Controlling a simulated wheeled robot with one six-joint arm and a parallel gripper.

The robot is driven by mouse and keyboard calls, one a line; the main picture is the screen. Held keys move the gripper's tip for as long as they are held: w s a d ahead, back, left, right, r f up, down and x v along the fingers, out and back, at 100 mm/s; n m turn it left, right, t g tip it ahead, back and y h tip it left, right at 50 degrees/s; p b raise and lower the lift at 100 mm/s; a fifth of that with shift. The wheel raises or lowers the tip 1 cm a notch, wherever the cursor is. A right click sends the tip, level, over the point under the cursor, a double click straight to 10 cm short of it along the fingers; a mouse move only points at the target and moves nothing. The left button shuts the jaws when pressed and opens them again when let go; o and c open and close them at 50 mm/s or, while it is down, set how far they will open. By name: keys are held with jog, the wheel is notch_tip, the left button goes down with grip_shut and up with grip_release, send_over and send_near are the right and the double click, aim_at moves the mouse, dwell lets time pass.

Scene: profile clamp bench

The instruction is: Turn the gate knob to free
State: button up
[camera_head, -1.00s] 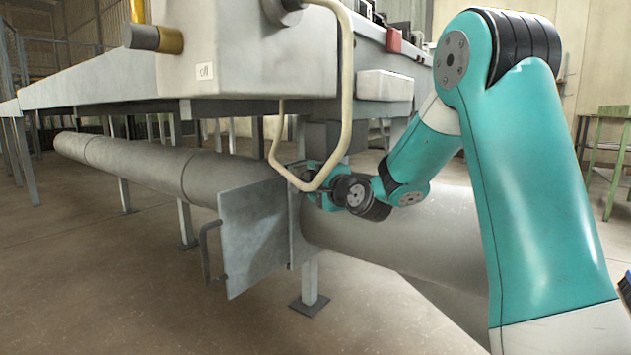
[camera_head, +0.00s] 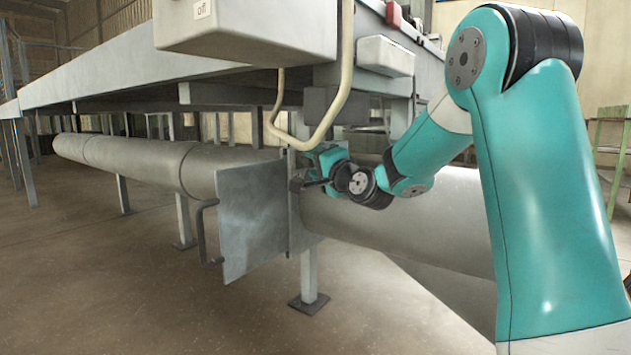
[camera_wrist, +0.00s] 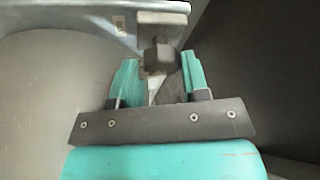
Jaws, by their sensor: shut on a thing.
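The gate is a grey metal plate (camera_head: 252,220) with a bar handle (camera_head: 203,235) at its left, set across a thick grey pipe (camera_head: 410,215). My gripper (camera_head: 312,170) is at the upper right of the plate, by the gate's frame. In the wrist view a dark, blocky knob (camera_wrist: 160,58) sits between the two teal fingers of my gripper (camera_wrist: 161,72), which is shut on it. The knob's markings and exact angle cannot be read.
A cream tube (camera_head: 338,105) hangs in a loop just above my gripper. A light grey box (camera_head: 245,30) with a small label and the bench edge (camera_head: 110,78) overhang the pipe. A support leg (camera_head: 308,275) stands below the gate. The floor in front is open.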

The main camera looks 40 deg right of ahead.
jog(key=shift+f+n, duration=0.1)
jog(key=shift+n, duration=0.3)
jog(key=o, duration=0.9)
jog(key=s+b, duration=0.1)
jog(key=s, duration=0.4)
jog(key=s+f+b, duration=0.1)
jog(key=s, duration=0.5)
jog(key=s+f+b, duration=0.1)
jog(key=s, duration=0.5)
jog(key=shift+s+a+f+b, duration=0.1)
jog(key=shift+f+b, duration=0.15)
jog(key=shift+b, duration=0.1)
jog(key=shift+c, duration=0.2)
